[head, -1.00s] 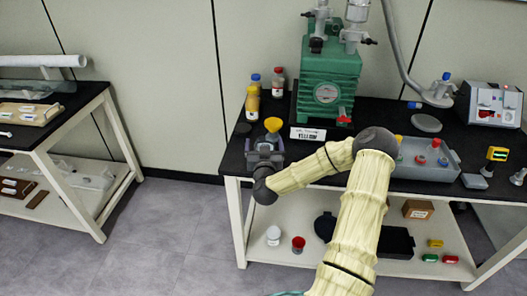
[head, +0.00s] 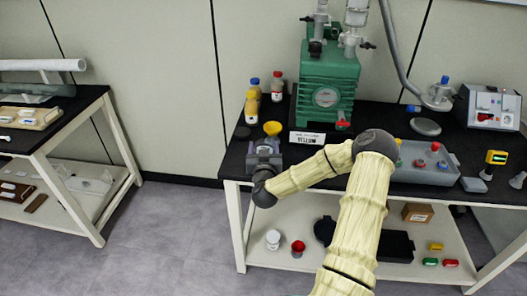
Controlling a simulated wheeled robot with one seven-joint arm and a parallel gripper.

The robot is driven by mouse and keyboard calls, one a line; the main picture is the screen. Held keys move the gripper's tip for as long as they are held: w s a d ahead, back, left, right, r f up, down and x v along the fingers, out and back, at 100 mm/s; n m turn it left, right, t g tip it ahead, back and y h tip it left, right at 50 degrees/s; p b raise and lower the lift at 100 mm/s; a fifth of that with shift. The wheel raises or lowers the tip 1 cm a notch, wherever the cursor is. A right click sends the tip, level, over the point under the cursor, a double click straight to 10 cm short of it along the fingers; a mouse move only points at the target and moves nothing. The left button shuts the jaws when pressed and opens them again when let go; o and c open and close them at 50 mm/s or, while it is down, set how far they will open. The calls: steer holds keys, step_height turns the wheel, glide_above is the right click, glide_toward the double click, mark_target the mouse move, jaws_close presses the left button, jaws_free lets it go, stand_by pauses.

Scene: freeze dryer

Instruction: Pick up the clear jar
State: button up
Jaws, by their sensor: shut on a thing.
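My gripper (head: 264,151) is at the front left of the black-topped table. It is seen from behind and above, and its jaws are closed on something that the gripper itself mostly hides. I cannot make out the clear jar plainly anywhere in view. A yellow funnel-shaped piece (head: 272,128) shows just beyond the jaws, and I cannot tell whether it belongs to the held thing.
Behind the gripper stand a yellow bottle (head: 250,107) and a red-capped bottle (head: 277,87). The green pump (head: 326,75) and a white label card (head: 307,137) are to the right. A grey tray (head: 425,174) with small items lies beyond my arm.

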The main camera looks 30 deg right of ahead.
step_height(320, 180, up, 10)
steer(key=shift+f+p, duration=0.2)
steer(key=shift+p, duration=0.4)
stand_by(0.5)
